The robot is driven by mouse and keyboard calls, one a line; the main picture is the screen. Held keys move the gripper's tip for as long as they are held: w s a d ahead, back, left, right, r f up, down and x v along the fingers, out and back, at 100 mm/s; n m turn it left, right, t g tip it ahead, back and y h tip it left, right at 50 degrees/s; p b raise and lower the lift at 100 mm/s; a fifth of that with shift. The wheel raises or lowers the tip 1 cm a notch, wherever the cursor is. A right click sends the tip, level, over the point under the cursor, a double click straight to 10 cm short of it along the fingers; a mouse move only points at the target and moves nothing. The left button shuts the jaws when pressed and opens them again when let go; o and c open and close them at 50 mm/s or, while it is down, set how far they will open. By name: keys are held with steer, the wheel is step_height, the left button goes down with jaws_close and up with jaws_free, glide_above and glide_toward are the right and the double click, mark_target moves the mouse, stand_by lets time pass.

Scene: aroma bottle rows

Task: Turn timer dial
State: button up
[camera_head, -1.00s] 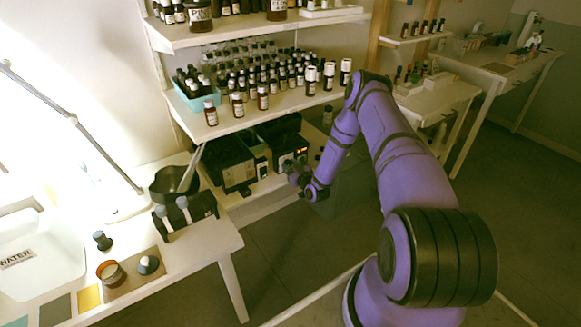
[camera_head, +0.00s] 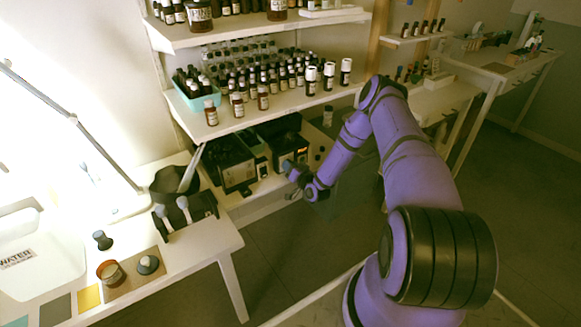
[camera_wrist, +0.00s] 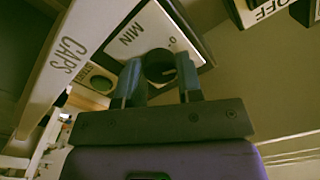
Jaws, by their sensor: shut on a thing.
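The timer dial is a round black knob (camera_wrist: 159,67) on a white panel (camera_wrist: 150,35) marked "MIN" and "0", seen in the wrist view. My gripper (camera_wrist: 160,78) has its two blue-grey fingers on either side of the knob and is shut on it. A green button (camera_wrist: 101,83) sits left of the knob on the same device. In the head view my gripper (camera_head: 290,168) is at the front of the dark devices on the lower shelf, and it hides the dial there.
A dark device with a lit orange display (camera_head: 302,152) stands beside the gripper, and another black device (camera_head: 232,163) is to its left. The shelf above holds rows of bottles (camera_head: 262,97). A label reading "CAPS" (camera_wrist: 68,54) is close left in the wrist view.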

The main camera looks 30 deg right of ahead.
steer(key=m, duration=0.4)
steer(key=shift+m, duration=0.3)
steer(key=m, duration=0.4)
steer(key=shift+m, duration=0.3)
steer(key=o, duration=0.9)
steer(key=s, duration=1)
steer(key=shift+s+d, duration=0.2)
steer(key=shift+s, duration=0.2)
